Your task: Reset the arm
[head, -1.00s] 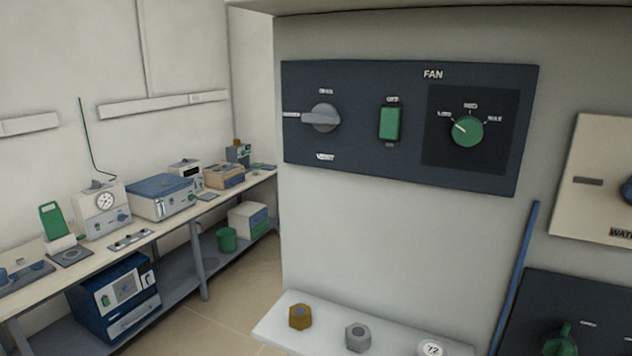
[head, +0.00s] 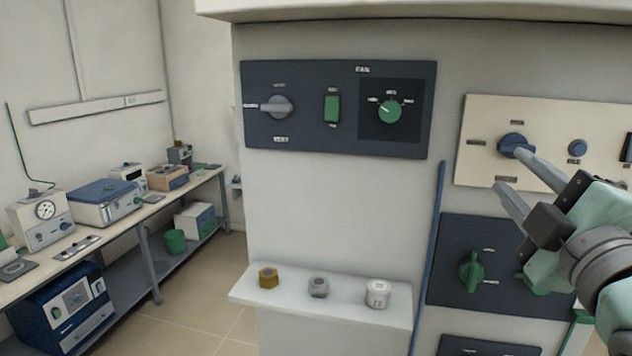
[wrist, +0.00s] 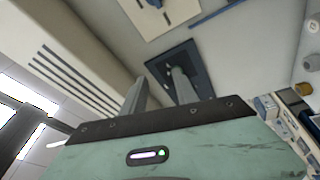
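My gripper (head: 510,172) is at the right in the head view, in front of the cream panel (head: 545,182) of the furnace front. Its two grey fingers point left and stand apart with nothing between them. One fingertip overlaps the picture of the blue knob (head: 514,145); I cannot tell whether they touch. In the wrist view the gripper (wrist: 158,83) also shows two separate fingers, with a dark panel (wrist: 160,68) beyond them.
The fan panel (head: 297,140) has a grey knob, a green switch and a green dial. Below it, a shelf (head: 330,308) holds two nuts and a white jar. A blue pole (head: 433,240) stands left of the green knob (head: 471,271). A workbench (head: 150,212) runs along the left.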

